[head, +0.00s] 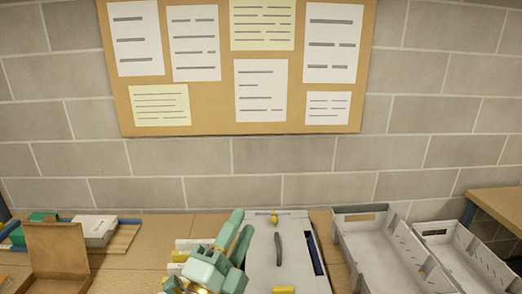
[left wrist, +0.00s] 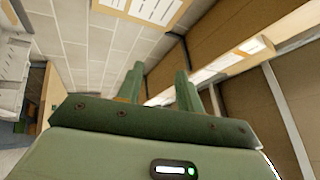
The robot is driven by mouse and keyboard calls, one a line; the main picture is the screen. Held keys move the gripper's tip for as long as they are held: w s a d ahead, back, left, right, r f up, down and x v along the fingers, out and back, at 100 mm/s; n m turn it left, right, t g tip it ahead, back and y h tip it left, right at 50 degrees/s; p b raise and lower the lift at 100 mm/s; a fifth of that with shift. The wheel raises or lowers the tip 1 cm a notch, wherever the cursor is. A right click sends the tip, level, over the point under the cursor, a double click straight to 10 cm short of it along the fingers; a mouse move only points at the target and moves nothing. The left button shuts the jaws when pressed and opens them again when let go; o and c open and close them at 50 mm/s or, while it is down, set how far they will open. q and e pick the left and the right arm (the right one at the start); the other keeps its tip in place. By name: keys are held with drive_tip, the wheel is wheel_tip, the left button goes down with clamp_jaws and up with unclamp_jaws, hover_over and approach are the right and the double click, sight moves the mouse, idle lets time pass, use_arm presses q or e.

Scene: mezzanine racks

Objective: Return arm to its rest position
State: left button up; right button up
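My left gripper (head: 239,230) is green and low in the middle of the head view, in front of the left edge of a pale grey panel (head: 262,262). Its two fingers point up and away. In the left wrist view the fingers of the left gripper (left wrist: 158,80) stand apart with nothing between them. The gripper is open and empty. Whether it touches the panel cannot be told. My right gripper is in neither view.
The panel has a dark handle (head: 279,250) and yellow parts. White and yellow pieces (head: 184,244) lie beside my gripper. Grey bins (head: 352,252) stand right. An open cardboard box (head: 56,250) and a white box (head: 95,230) stand left. A noticeboard (head: 212,101) hangs behind.

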use_arm(q)
drive_tip(key=s+a+f+n+g+y, duration=0.2)
drive_tip(key=a+f+n+g+y, duration=0.1)
drive_tip(key=a+f+n+y, duration=0.4)
drive_tip(key=s+a+f+n+g+y, duration=0.2)
drive_tip(key=a+f+n+g+y, duration=0.15)
drive_tip(key=a+f, duration=0.55)
drive_tip(key=s+a+f+n+g+y, duration=0.4)
drive_tip(key=s+a+f+g, duration=0.3)
drive_tip(key=s+a+f, duration=0.5)
drive_tip(key=s+d+f+g+h+b, duration=0.1)
drive_tip(key=s+d+f, duration=0.1)
drive_tip(key=f, duration=0.8)
drive_tip(key=s+d+f+g+h+b, duration=0.1)
drive_tip(key=s+d+f+b, duration=0.1)
drive_tip(key=f, duration=0.7)
drive_tip(key=s+d+f+g+h+b, duration=0.1)
drive_tip(key=s+d+f+h, duration=0.15)
drive_tip(key=f, duration=0.75)
drive_tip(key=s+f+n+g+b, duration=0.3)
drive_tip(key=s+f+b, duration=0.1)
drive_tip(key=s+f, duration=1.4)
drive_tip(key=shift+s+f+h, duration=0.25)
drive_tip(key=shift+s+h, duration=0.05)
drive_tip(key=shift+s, duration=0.1)
